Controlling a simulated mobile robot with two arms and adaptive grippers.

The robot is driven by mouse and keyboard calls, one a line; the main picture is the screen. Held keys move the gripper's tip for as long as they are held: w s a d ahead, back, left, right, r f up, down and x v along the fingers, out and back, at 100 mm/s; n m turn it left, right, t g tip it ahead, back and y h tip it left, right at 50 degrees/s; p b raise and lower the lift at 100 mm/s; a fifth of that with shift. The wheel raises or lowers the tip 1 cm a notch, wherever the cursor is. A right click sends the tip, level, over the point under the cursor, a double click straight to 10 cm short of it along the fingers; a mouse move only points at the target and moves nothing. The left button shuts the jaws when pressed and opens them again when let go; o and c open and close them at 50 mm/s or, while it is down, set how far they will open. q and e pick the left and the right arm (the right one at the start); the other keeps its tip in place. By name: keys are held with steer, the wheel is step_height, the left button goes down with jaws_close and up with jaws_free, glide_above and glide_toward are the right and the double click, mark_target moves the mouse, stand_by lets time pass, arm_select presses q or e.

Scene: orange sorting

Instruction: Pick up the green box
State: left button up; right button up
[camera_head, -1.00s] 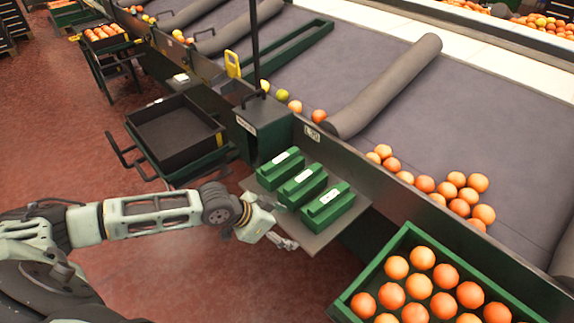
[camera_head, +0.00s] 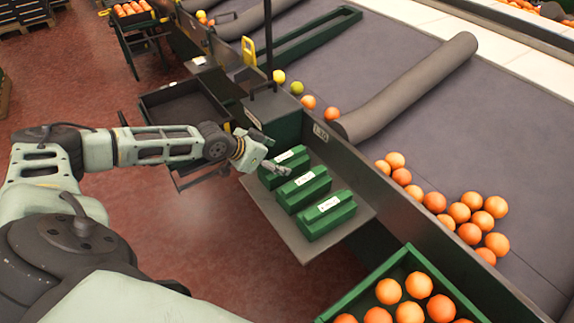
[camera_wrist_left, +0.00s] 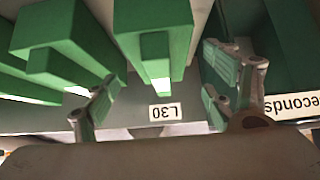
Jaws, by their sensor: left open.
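Three green boxes with white labels stand in a row on a grey shelf (camera_head: 262,205): the far-left box (camera_head: 294,160), the middle box (camera_head: 306,189) and the near-right box (camera_head: 328,216). My left gripper (camera_head: 279,168) is open at the far-left box and hides part of it. In the left wrist view the far-left box (camera_wrist_left: 155,38) appears between the spread fingers of my left gripper (camera_wrist_left: 160,90). Contact cannot be told. The other green boxes show at the left of that view. My right gripper is not in view.
A grey sorting belt (camera_head: 430,130) with loose oranges (camera_head: 470,215) lies behind the shelf. A green crate of oranges (camera_head: 405,262) is at the lower right. A black tray (camera_head: 160,97) is left of the shelf, partly behind my arm. Red floor lies below.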

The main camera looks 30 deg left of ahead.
mark_target(284, 163)
arm_select(q)
steer(key=shift+x, duration=1)
steer(key=x, duration=0.2)
steer(key=shift+w+f, duration=0.15)
steer(key=shift+f, duration=0.2)
steer(key=shift+w+d+f, duration=0.1)
steer(key=shift+w+f, duration=0.1)
steer(key=shift+f, duration=0.05)
steer(key=shift+w+f, duration=0.1)
steer(key=c, duration=1.3)
steer(key=shift+c, duration=1)
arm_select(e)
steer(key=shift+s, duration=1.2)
